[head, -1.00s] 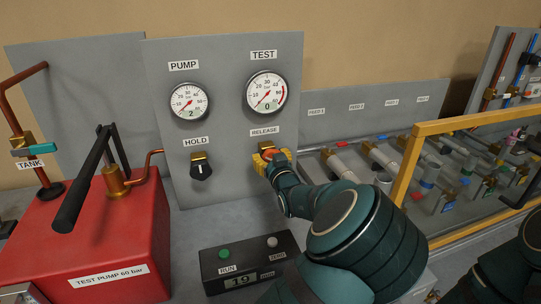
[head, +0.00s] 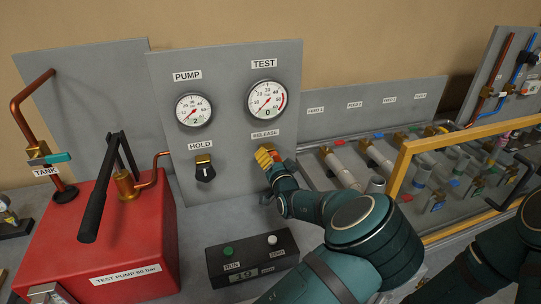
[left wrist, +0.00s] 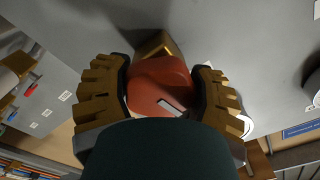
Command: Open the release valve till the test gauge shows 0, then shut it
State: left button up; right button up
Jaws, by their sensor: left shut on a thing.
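The release valve's red knob (left wrist: 160,82) sits under the RELEASE label on the grey panel (head: 228,65). My left gripper (head: 267,157) is shut on this knob; in the left wrist view its yellow fingers (left wrist: 165,95) press on both sides of it. In the head view the fingers cover most of the knob and stand tilted. The test gauge (head: 266,101) reads 0. The pump gauge (head: 194,110) beside it reads 2. The black hold knob (head: 205,173) is under the pump gauge.
A red test pump (head: 110,235) with a black lever (head: 98,195) stands at the left. A black box (head: 250,258) with a green RUN button and a white button lies below the panel.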

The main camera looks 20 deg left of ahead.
pick_arm(q)
jog(key=shift+f+m, duration=0.15)
jog(key=shift+m, duration=0.55)
jog(key=shift+p, duration=0.3)
jog(key=o, duration=1.2)
jog(key=shift+s+d, duration=0.1)
jog(key=shift+s, duration=0.05)
jog(key=v, duration=1.1)
jog(key=shift+s+d, duration=0.2)
jog(key=shift+s, duration=0.1)
